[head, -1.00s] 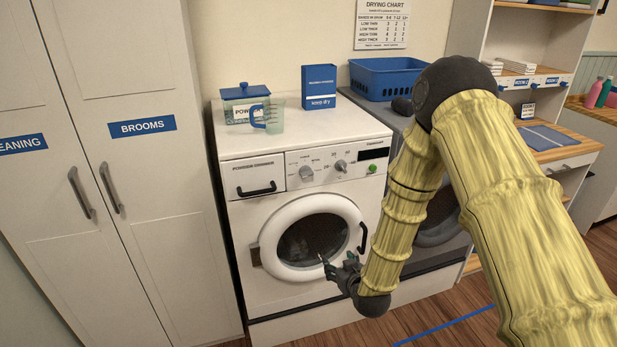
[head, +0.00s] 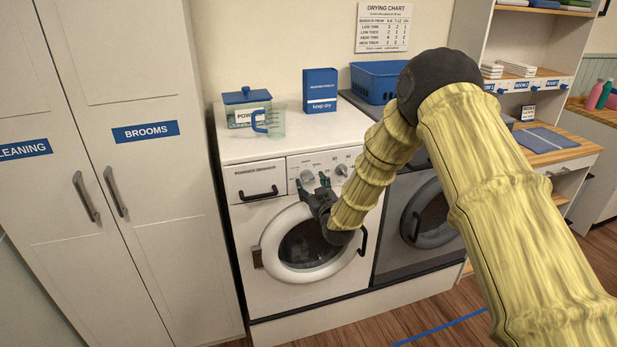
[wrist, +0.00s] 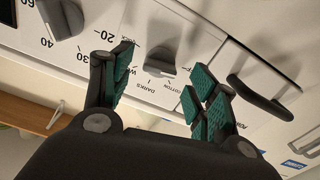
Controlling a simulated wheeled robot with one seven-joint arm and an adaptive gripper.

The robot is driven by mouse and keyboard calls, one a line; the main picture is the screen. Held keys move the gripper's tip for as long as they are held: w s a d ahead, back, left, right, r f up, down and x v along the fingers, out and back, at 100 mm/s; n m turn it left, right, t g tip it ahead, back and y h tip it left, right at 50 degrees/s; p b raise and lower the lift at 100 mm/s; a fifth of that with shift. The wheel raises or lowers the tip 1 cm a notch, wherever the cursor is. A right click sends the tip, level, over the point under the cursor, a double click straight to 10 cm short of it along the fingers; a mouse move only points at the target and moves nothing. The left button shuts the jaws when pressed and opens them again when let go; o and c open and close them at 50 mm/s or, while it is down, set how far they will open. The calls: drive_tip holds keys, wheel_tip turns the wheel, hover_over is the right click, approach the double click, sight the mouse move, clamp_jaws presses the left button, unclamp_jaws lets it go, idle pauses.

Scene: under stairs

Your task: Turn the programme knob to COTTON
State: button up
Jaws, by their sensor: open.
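The programme knob (wrist: 160,62) is grey and sits on the white washing machine's panel, with DARKS and COTTON labels beside it in the wrist view. Its pointing direction is not clear. It also shows in the head view (head: 307,175), just above my fingertips. My gripper (head: 311,183) is open in front of the panel. In the wrist view, the green-padded fingers of my gripper (wrist: 160,78) stand on either side of the knob with visible space around it. I cannot tell whether either finger touches it.
A second knob (wrist: 63,18), marked with numbers, is close to one finger. The drawer handle (wrist: 263,98) juts out on the other side. The round door (head: 268,245) is below my gripper. A jug (head: 275,122), a powder tub (head: 247,108) and a blue box (head: 320,90) stand on top.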

sight(309, 180)
drive_tip(key=shift+p+x, duration=0.35)
drive_tip(key=shift+x, duration=1.3)
drive_tip(key=c, duration=1)
